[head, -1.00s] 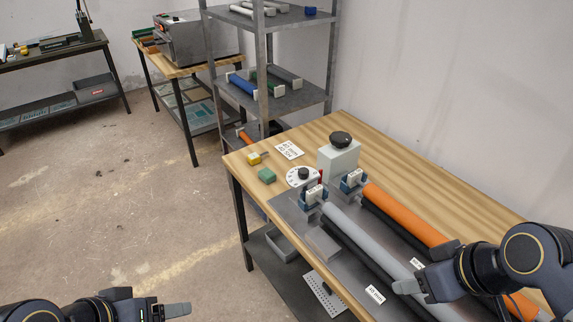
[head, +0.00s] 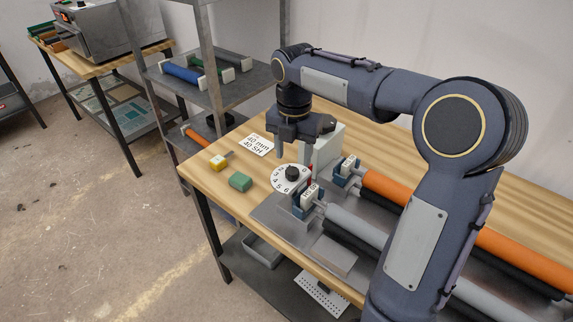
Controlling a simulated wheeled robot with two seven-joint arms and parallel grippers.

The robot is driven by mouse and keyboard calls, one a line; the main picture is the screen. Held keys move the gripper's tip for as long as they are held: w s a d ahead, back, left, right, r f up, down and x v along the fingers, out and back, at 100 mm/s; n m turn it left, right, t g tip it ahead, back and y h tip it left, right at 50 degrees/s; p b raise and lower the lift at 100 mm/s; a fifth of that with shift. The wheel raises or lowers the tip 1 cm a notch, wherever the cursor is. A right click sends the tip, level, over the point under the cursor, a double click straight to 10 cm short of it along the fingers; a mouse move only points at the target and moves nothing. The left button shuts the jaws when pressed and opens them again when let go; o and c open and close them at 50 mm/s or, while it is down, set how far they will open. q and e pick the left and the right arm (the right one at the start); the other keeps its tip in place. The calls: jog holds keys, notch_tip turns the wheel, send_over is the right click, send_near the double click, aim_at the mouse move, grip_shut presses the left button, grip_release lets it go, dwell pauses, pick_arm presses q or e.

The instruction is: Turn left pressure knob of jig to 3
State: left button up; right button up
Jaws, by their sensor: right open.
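The jig (head: 278,212) is a grey plate on the wooden table with two blue holders on it. The left holder (head: 302,208) has a white marked block on top and stands at the end of a grey roller. The right holder (head: 343,179) is similar, at the end of an orange roller. A round white dial (head: 281,186) with numbers and a black knob (head: 292,173) stands just behind the left holder. Which part is the left pressure knob I cannot tell. My right gripper (head: 294,148) is open, pointing down above and behind the dial, apart from it. My left gripper is out of view.
A pale box (head: 321,150) behind the dial is partly hidden by my right gripper. A metal shelf (head: 207,88) stands behind.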

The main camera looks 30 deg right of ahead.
aim_at(293, 170)
jog(key=shift+f, duration=2.35)
jog(key=shift+c, duration=0.4)
jog(key=c, duration=0.9)
